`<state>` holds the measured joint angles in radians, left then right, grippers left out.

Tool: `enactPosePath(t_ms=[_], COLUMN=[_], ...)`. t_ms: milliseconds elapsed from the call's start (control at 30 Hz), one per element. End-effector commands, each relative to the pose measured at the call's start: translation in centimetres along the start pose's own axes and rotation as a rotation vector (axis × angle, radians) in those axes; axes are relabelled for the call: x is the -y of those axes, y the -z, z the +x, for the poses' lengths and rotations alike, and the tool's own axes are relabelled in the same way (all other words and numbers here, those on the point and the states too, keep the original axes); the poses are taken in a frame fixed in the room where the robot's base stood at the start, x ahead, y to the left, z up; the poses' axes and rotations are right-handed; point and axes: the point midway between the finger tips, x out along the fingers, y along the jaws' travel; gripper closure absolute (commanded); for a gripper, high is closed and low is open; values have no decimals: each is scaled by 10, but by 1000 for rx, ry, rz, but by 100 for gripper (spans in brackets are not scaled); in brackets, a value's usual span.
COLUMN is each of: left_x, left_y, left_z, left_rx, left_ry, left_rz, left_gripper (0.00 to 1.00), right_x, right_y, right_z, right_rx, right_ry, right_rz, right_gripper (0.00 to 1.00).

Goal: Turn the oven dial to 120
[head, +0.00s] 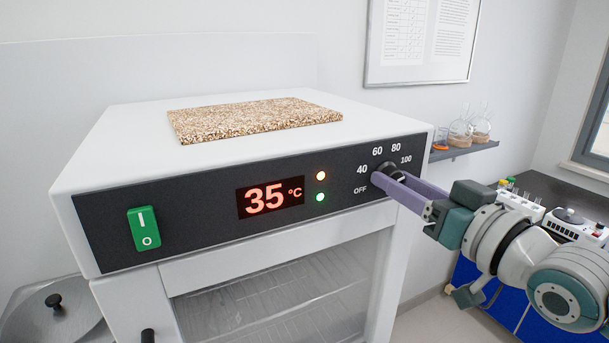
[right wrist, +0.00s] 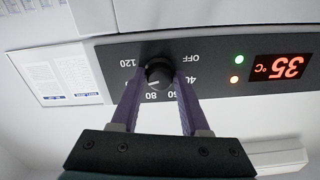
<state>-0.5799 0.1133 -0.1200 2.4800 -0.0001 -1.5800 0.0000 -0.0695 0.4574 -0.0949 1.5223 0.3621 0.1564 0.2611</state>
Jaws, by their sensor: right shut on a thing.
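The oven dial (head: 390,168) is a black round knob on the dark front panel, with marks OFF, 40, 60, 80 and 100 around it. In the right wrist view the dial (right wrist: 159,72) shows upside down with 120 also printed beside it, and a light mark on the knob seems to point near 80. My right gripper (head: 385,179) reaches in from the right. Its two purple fingers are shut on the dial, one on each side, and hide the 100 in the right wrist view. The display (head: 269,197) reads 35 °C. My left gripper is not in view.
A green power switch (head: 144,229) is at the panel's left. A speckled slab (head: 254,118) lies on the oven top. The glass oven door (head: 280,290) is below the panel. A shelf with flasks (head: 460,132) and a dark bench (head: 565,187) stand at the right.

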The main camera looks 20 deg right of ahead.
Motion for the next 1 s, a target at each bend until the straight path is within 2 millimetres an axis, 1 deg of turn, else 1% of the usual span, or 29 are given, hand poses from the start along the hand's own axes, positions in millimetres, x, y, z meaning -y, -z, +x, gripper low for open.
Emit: enactPosePath(t_ms=[200, 500, 733, 1000], left_x=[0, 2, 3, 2], left_y=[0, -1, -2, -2], left_z=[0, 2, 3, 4], left_rx=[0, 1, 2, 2], left_ry=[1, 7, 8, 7], left_rz=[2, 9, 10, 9], left_gripper=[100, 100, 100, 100], right_x=[-1, -1, -1, -1], right_y=[-2, -3, -3, -3], right_z=[0, 0, 0, 0], right_rx=[7, 7, 7, 8], right_ry=[-3, -3, -4, -5], right_rz=[203, 444, 562, 622], right_gripper=[100, 100, 100, 100])
